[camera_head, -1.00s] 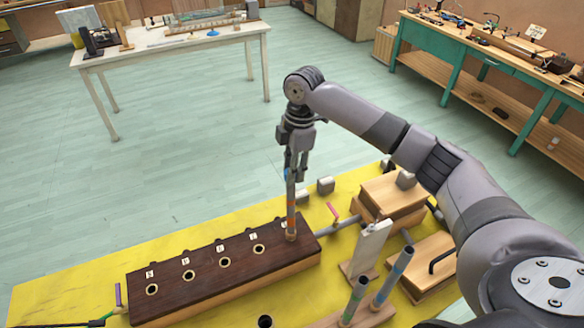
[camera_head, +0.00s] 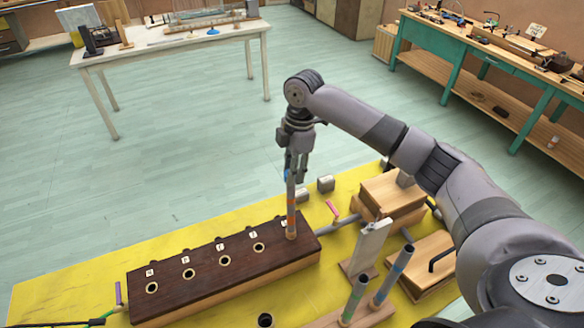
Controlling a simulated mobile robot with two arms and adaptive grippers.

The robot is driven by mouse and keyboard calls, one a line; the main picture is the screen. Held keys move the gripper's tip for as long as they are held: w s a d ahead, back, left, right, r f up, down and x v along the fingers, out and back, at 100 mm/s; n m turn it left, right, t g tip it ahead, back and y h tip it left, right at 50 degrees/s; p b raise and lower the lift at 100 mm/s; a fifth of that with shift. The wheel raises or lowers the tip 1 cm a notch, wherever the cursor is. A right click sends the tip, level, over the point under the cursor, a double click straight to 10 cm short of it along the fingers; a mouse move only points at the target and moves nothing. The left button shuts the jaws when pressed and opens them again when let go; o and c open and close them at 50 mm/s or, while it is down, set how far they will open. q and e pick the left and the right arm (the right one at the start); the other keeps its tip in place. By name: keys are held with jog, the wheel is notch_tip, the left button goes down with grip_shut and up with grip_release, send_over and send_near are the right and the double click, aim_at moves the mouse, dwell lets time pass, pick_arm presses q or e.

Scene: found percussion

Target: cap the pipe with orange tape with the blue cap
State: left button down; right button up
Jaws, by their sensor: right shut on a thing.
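The pipe with orange tape (camera_head: 291,205) is a slim grey tube, standing nearly upright at the rightmost hole of a dark wooden block (camera_head: 205,258). Its orange band shows low down, just above the block. My right gripper (camera_head: 294,173) points down over the pipe's upper end, its fingers closed. A small bit of blue, seemingly the blue cap (camera_head: 287,175), shows at the fingertips. The fingers hide most of it, and I cannot tell whether it is seated on the pipe. My left gripper is not in view.
The block's other holes are empty. Two taped pipes (camera_head: 393,275) stand on a wooden base at the front right. A pale upright board (camera_head: 368,248), wooden boxes (camera_head: 394,195) and grey blocks (camera_head: 325,184) stand on the yellow surface (camera_head: 60,291). Its left end is mostly clear.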

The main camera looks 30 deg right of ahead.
jog(key=shift+s+f, duration=0.1)
jog(key=shift+f, duration=1.05)
jog(key=o, duration=0.8)
jog(key=shift+o, duration=0.2)
jog(key=shift+r, duration=0.25)
notch_tip(320, 180, up, 12)
jog(key=d, duration=0.1)
jog(key=shift+d+f, duration=0.25)
jog(key=shift+f, duration=0.1)
